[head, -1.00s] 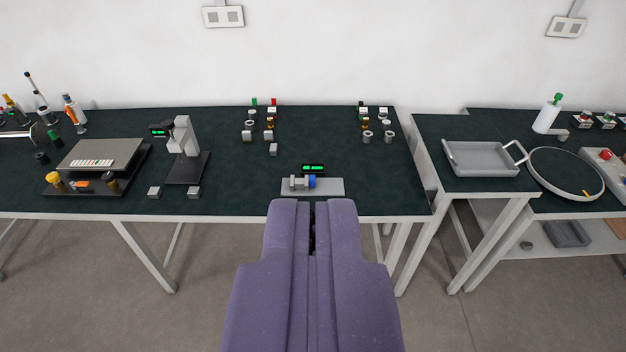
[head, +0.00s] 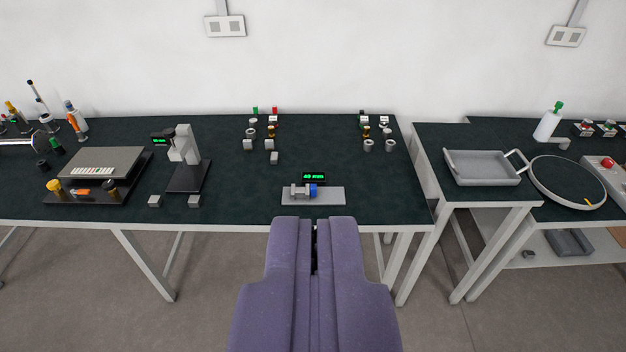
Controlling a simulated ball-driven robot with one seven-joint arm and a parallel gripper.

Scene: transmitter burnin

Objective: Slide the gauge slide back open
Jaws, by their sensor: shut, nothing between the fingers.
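The gauge (head: 330,196) is a light grey plate lying near the front edge of the dark bench top. On it sit a small grey slide (head: 298,191) and a blue part (head: 314,191) side by side. A small display with green digits (head: 314,177), which seem to read 40 mm, stands behind them. My gripper (head: 315,222) is purple, shut and empty. In the picture its tips end just below the gauge plate, apart from it. Whether the slide touches the blue part is too small to tell.
A grey stand with a display (head: 185,160) and a dark-based unit (head: 98,175) are to the left. Several small blocks and rings (head: 270,140) stand behind the gauge. A grey tray (head: 484,168) is on the right bench. The bench top beside the gauge is clear.

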